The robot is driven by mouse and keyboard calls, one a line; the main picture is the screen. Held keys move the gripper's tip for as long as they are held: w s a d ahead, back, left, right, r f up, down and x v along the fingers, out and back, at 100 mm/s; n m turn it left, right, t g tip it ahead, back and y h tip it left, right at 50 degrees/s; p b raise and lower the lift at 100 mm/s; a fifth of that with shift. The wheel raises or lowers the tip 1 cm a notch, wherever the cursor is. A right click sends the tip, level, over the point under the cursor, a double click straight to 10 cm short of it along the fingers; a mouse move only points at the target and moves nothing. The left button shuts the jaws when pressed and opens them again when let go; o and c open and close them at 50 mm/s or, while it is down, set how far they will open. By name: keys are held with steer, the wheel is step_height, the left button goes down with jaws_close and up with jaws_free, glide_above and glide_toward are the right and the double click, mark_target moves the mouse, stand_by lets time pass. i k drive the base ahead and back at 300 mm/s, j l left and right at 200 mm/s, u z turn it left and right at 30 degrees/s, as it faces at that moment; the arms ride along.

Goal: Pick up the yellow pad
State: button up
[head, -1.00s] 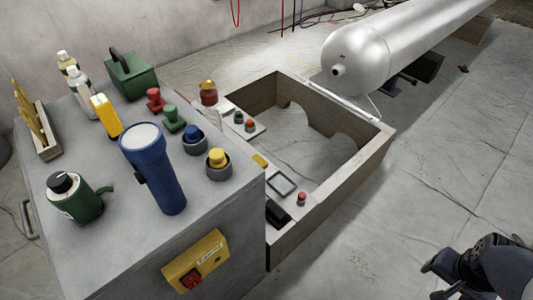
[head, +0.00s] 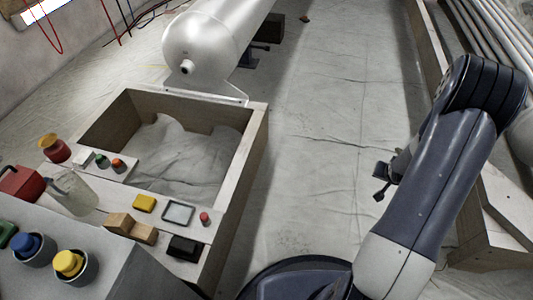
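The yellow pad (head: 144,202) is a small yellow block lying on the white ledge of the wooden frame, at lower left in the head view. My gripper (head: 379,182) is small and dark in this view, at the end of my arm on the right, over the floor. Its two fingertips look apart, with nothing seen between them. It is well to the right of the pad and touches nothing visible.
Near the pad are a wooden block (head: 130,228), a framed tile (head: 178,213), a black box (head: 186,248) and a red button (head: 204,218). A clear pitcher (head: 76,194) stands left. The wooden frame (head: 256,140) rises behind. Floor between frame and arm is clear.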

mark_target(143, 202)
steer(key=i+u, duration=0.25)
steer(key=i, duration=0.25)
steer(key=i+l+u, duration=0.25)
steer(key=i, duration=0.2)
steer(key=j+u, duration=0.1)
steer(key=u, duration=2.8)
